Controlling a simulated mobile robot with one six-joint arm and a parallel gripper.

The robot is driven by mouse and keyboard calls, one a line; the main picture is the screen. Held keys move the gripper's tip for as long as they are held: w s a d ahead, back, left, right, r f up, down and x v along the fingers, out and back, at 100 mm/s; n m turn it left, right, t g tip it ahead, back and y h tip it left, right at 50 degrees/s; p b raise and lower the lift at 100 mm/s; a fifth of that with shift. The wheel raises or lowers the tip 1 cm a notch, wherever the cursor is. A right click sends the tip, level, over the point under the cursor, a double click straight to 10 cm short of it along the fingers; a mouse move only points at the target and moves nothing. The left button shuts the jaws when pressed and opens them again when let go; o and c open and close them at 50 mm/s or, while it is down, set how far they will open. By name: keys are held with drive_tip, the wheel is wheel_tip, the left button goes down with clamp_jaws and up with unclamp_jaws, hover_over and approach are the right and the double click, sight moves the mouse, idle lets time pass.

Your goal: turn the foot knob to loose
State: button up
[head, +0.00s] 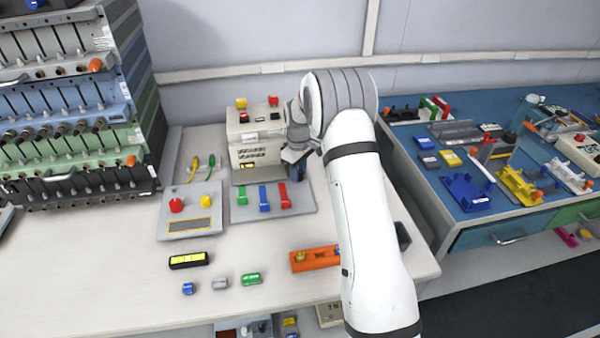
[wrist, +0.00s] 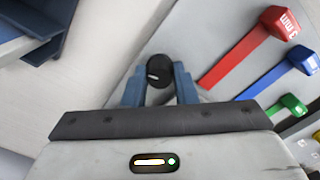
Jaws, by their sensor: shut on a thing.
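In the wrist view, a round black knob (wrist: 158,68) with a small pale mark on its face sits between the two blue fingers of my gripper (wrist: 158,88). The fingers are shut on its sides. I take it to be the foot knob; which way its mark points is too small to tell. In the head view, my gripper (head: 294,168) is at the right side of the beige machine (head: 256,134), near the back of the grey plate (head: 300,204). The knob is hidden there behind my gripper and arm.
Green, blue and red levers (head: 283,196) stand on the plate close to my gripper. A grey panel (head: 178,222) with red and yellow knobs lies left. An orange tray (head: 315,258) and small blocks lie in front. The bench's front left is clear.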

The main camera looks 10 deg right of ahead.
drive_tip(key=n+b, duration=0.1)
drive_tip(key=n, duration=0.5)
drive_tip(key=shift+s+f+n, duration=0.1)
drive_tip(key=shift+n, duration=0.2)
drive_tip(key=n, duration=0.6)
drive_tip(key=shift+d, duration=0.1)
idle(0.3)
drive_tip(key=o, duration=1)
drive_tip(key=shift+r, duration=0.2)
wheel_tip(320, 180, up, 8)
drive_tip(key=shift+f, duration=0.2)
